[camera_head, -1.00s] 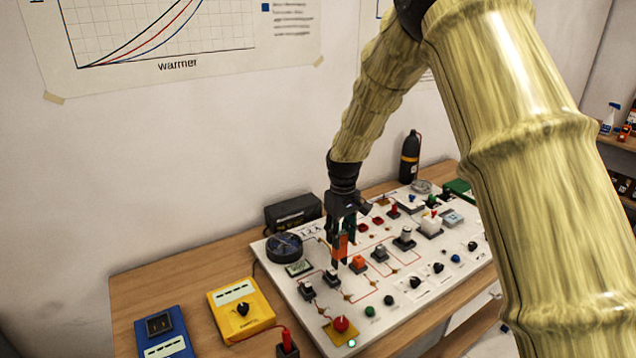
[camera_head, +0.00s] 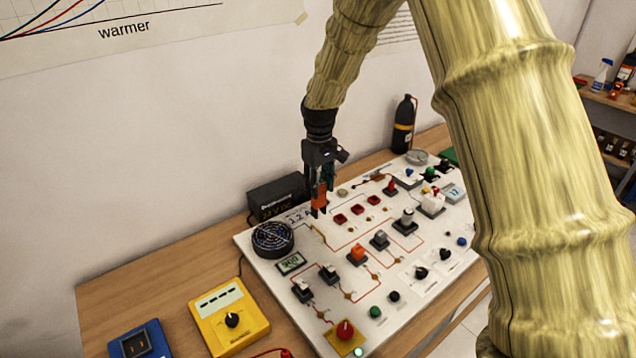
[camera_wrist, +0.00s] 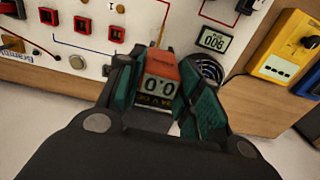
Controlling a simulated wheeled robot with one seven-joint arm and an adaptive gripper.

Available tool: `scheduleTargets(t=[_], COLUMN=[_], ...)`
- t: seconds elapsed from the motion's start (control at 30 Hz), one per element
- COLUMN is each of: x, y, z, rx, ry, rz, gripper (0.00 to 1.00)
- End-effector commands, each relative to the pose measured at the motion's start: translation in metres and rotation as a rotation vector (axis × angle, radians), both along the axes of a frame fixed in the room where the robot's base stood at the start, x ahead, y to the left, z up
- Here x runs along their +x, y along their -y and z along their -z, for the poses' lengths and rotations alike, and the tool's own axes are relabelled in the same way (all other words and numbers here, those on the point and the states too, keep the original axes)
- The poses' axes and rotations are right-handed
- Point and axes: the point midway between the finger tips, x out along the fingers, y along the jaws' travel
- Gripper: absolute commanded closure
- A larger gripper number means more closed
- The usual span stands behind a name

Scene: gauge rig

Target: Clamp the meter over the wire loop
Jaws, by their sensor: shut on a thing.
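My gripper (camera_head: 322,182) is shut on the orange clamp meter (camera_head: 319,197), above the back left of the white board (camera_head: 385,325). The meter's dark jaws point down. In the wrist view the meter (camera_wrist: 163,68) sits between the teal finger pads, and its display reads 0.0. The wire loop (camera_head: 319,234) appears as a thin orange-yellow strand on the board, just below the meter's jaws in the head view. I cannot tell whether the jaws are around it.
A black power box (camera_head: 277,197) and a round fan (camera_head: 272,239) stand left of the gripper. Red sockets (camera_head: 357,209), switches and knobs crowd the board to the right. A yellow multimeter (camera_head: 229,316) lies front left.

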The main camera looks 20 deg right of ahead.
Motion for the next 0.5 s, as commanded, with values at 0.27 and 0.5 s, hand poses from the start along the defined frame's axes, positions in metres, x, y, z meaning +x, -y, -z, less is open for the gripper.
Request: scheduleTargets(t=[0.27,0.5], x=[0.005,0.005], y=[0.000,0.000], z=[0.008,0.023], rx=[-0.001,-0.002], ry=[-0.006,-0.005], rz=[0.000,0.000], gripper=[0.92,0.92])
